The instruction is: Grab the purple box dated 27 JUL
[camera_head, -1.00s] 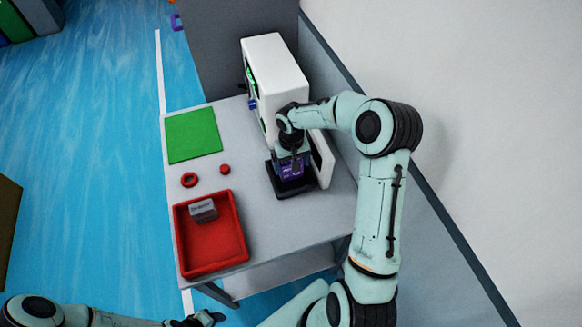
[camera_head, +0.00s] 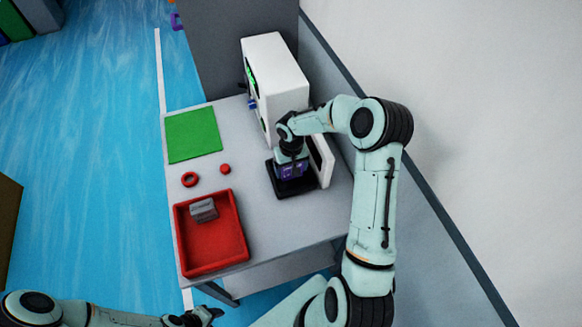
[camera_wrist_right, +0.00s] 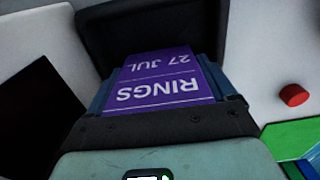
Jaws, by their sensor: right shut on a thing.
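The purple box (camera_wrist_right: 165,80) reads "RINGS" and "27 JUL", upside down in the right wrist view. It sits on or just above a black tray (camera_wrist_right: 150,27); I cannot tell if it touches. My right gripper (camera_head: 292,160) comes from above, and in the right wrist view its fingers (camera_wrist_right: 163,92) are shut on the box's two sides. In the head view the box (camera_head: 293,172) is partly hidden under the gripper. My left gripper (camera_head: 208,315) is at the bottom edge, away from the table; its jaws are too small to read.
A white machine (camera_head: 276,80) stands behind the black tray, with a white panel (camera_head: 322,160) close on the right. A red bin (camera_head: 212,250) holds a grey box (camera_head: 204,210).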

